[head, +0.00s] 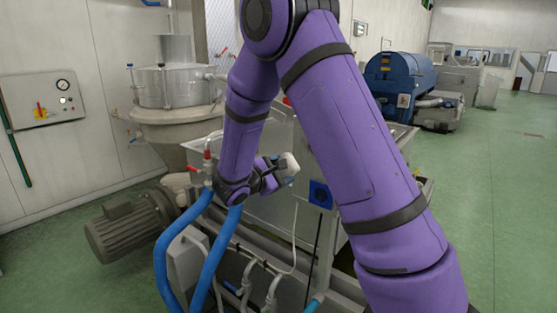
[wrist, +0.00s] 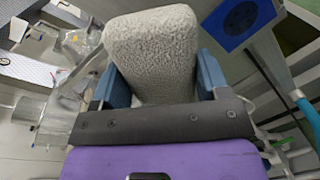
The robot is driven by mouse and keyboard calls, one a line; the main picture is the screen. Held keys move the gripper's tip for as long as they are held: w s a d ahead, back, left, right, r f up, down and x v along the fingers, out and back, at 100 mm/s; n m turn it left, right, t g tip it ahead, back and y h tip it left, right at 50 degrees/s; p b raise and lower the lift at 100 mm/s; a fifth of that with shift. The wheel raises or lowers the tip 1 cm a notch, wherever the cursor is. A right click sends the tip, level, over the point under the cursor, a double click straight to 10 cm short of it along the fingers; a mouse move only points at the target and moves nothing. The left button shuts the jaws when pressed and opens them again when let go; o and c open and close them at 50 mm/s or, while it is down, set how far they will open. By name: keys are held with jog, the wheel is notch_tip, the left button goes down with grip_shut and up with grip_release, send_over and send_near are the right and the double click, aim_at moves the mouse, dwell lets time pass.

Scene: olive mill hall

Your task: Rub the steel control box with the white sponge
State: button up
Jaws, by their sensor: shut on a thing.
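The white sponge (wrist: 152,48) is held between the blue fingers of my gripper (wrist: 157,75) and fills the upper middle of the wrist view. In the head view the sponge (head: 289,163) sticks out to the right of my gripper (head: 277,170). What looks like the steel control box (head: 319,193) is a grey housing with a blue square plate and dark round dial, just right of the sponge and partly hidden by my arm. Its blue plate (wrist: 238,20) shows at the upper right of the wrist view. I cannot tell whether sponge and box touch.
A wall panel with a gauge (head: 45,98) is at the left. A steel hopper (head: 172,95) and a motor (head: 130,225) stand beside the machine. Blue hoses (head: 168,262) rise below my gripper. A blue machine (head: 402,78) stands behind; green floor (head: 500,190) is clear at right.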

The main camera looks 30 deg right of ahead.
aim_at(280, 158)
jog(key=r, duration=0.1)
jog(key=r+t, duration=0.1)
jog(key=r+n, duration=0.1)
jog(key=r, duration=0.1)
jog(key=shift+a+t+h, duration=0.3)
jog(key=shift+t, duration=0.1)
jog(key=shift+x, duration=2.95)
jog(key=shift+x, duration=1.05)
jog(key=shift+w+f, duration=0.1)
jog(key=shift+s+d, duration=0.25)
jog(key=shift+s, duration=0.7)
jog(key=shift+s+d, duration=0.3)
jog(key=shift+s, duration=0.6)
jog(key=s+d, duration=0.3)
jog(key=s, duration=0.4)
jog(key=shift+w, duration=0.1)
